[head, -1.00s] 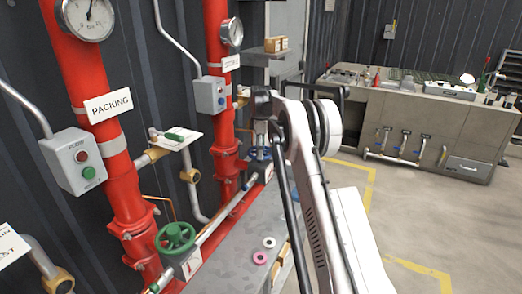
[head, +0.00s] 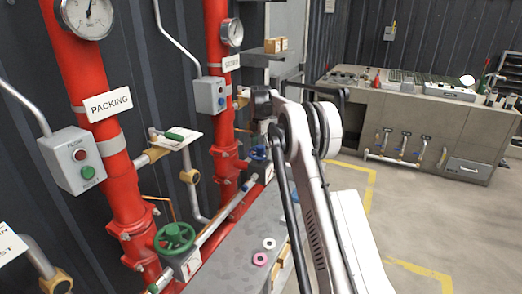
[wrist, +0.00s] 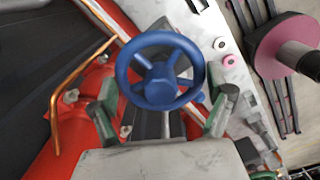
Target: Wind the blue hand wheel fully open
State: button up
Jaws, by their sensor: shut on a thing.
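The blue hand wheel (wrist: 160,70) fills the middle of the wrist view, its spokes and round hub facing the camera. In the head view the wheel (head: 258,153) is small, low on the farther red pipe. My gripper (wrist: 163,98) has its green-padded fingers on the left and right of the wheel and is shut on it. The exact contact under the rim is hidden. In the head view my arm hides most of the gripper.
A green hand wheel (head: 174,239) sits on the nearer red pipe (head: 125,200). A copper tube (wrist: 70,75) runs left of the blue wheel. A white washer (head: 269,243) and a pink washer (head: 260,258) lie on the grey ledge. Open floor (head: 420,220) lies to the right.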

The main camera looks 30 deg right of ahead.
jog(key=n, duration=0.7)
jog(key=shift+w+b, duration=0.1)
jog(key=shift+b, duration=0.2)
jog(key=o, duration=1.2)
jog(key=shift+c, duration=0.2)
jog(key=m, duration=1.1)
jog(key=shift+b, duration=0.4)
jog(key=m, duration=0.7)
jog(key=shift+s, duration=0.2)
jog(key=m, duration=0.6)
jog(key=shift+a, duration=0.1)
